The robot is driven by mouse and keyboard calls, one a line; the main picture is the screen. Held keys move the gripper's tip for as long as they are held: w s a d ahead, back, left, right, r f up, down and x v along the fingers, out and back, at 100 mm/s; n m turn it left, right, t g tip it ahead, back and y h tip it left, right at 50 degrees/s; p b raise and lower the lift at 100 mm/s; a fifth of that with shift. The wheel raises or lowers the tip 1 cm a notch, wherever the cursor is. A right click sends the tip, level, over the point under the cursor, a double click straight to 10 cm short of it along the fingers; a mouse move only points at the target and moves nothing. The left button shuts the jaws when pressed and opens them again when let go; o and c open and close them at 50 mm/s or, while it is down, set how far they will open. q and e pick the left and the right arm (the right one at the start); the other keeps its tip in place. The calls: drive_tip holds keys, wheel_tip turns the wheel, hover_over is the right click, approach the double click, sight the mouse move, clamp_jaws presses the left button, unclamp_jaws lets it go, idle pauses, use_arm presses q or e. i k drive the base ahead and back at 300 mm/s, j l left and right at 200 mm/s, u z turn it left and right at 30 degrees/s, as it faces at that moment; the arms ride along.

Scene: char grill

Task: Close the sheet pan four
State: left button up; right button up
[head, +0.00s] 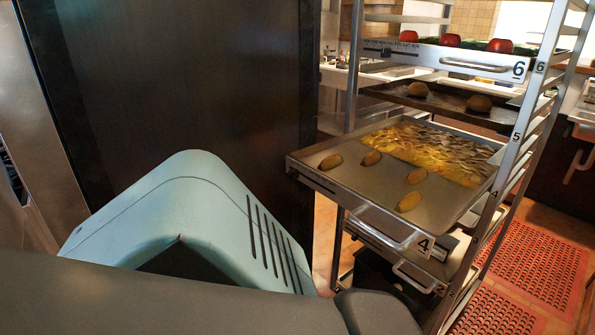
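Sheet pan four (352,188) is a metal pan with a front handle and the number 4 at its front right corner. It sticks out of the rack (515,150) toward me, well past the front of the pans above it. Several potatoes (408,202) and a layer of yellow sliced food (440,150) lie on it. A light blue-green and dark arm of mine fills the lower left, apart from the pan as far as I can see. Neither gripper shows in the head view.
Pan six (460,62) with red tomatoes and a pan (440,100) with potatoes sit above, further in. A lower pan with a handle (418,277) is below. A dark panel (190,85) stands left of the rack. Red perforated mats (535,265) cover the floor at right.

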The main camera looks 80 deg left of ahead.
sight(459, 173)
drive_tip(key=u, duration=0.5)
drive_tip(key=i+l+u, duration=0.1)
drive_tip(key=u, duration=0.35)
drive_tip(key=i+u, duration=0.1)
drive_tip(key=u, duration=0.4)
drive_tip(key=l+u, duration=0.15)
drive_tip(key=u, duration=0.25)
drive_tip(key=i+l+u, duration=0.1)
drive_tip(key=u, duration=0.3)
drive_tip(key=l+u, duration=0.65)
drive_tip(key=k+l+u, duration=0.1)
drive_tip(key=l+u, duration=0.15)
drive_tip(key=l, duration=0.25)
drive_tip(key=k+l, duration=0.1)
drive_tip(key=l, duration=0.35)
drive_tip(key=k+j, duration=0.1)
